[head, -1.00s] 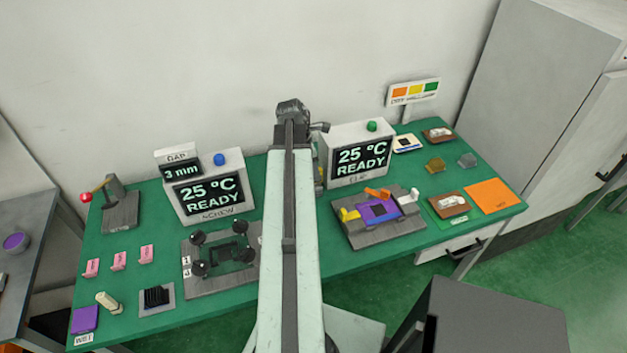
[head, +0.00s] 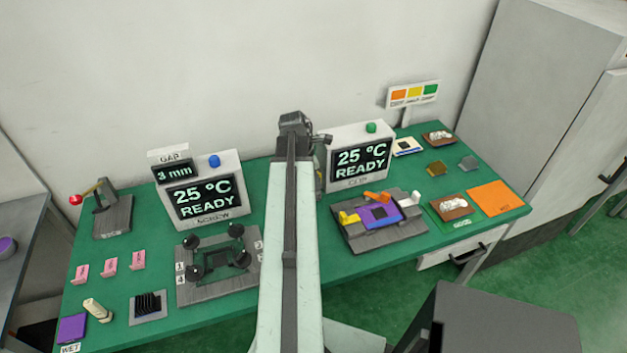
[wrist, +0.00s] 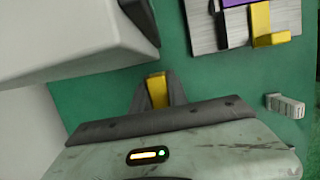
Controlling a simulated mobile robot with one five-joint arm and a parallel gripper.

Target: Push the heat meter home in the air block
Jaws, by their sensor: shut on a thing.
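My gripper (wrist: 157,92) shows in the wrist view as two dark fingers. They are shut on a small yellow piece (wrist: 157,88), which may be the heat meter; I cannot tell its full shape. It is over green bench top, beside a white box (wrist: 80,35). In the head view my arm hides the fingers and the held piece. A small pale block (wrist: 287,105) stands to the right in the wrist view; I cannot tell whether it is the air block. My gripper is apart from it.
A grey fixture (head: 402,232) with a purple plate and yellow and orange parts lies right of my arm. Two READY display boxes (head: 203,192) (head: 360,160) stand at the back. A fixture with several black knobs (head: 215,290) is at left. An orange mat (head: 495,198) lies far right.

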